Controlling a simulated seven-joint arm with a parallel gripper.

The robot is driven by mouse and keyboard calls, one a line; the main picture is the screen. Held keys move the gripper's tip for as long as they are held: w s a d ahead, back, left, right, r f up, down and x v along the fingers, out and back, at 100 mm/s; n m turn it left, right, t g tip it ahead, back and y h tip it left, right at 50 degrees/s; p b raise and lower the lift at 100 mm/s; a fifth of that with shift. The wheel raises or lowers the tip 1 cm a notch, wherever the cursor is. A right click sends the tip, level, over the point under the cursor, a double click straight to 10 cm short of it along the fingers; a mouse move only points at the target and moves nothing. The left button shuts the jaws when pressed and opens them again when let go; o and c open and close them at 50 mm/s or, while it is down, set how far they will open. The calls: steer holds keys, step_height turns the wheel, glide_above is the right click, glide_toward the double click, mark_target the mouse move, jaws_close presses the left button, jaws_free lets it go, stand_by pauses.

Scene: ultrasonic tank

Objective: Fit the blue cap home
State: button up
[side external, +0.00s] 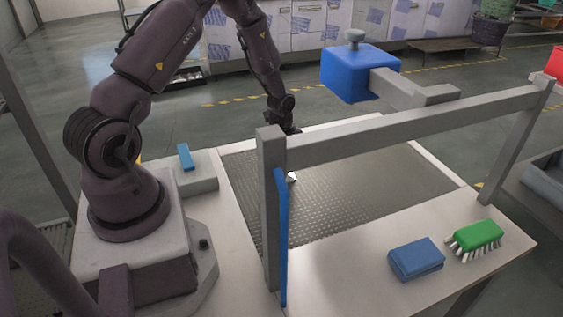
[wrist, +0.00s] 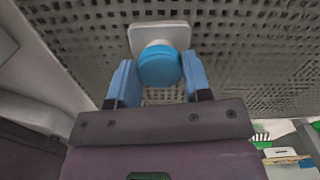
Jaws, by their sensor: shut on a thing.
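The blue cap (wrist: 160,66) is between the two blue fingers of my gripper (wrist: 158,78) in the wrist view. The gripper is shut on it. Beyond the cap is a white square piece with a round pale neck (wrist: 156,36), on the dimpled grey floor. The cap overlaps the neck in this view; I cannot tell whether it is seated or held just above. In the side view the rail and post hide my gripper and the cap. Only a small white bit (side external: 292,177), likely the square piece, shows beside the post.
A grey frame (side external: 420,122) with a post (side external: 270,215) spans the dimpled tank floor (side external: 340,190). A blue box (side external: 352,75) sits on its bracket. A blue sponge (side external: 416,258) and green brush (side external: 475,238) lie front right. A small blue piece (side external: 185,157) sits near my base.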

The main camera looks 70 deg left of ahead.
steer(key=o, duration=1)
steer(key=shift+c, duration=0.2)
step_height(320, 180, up, 13)
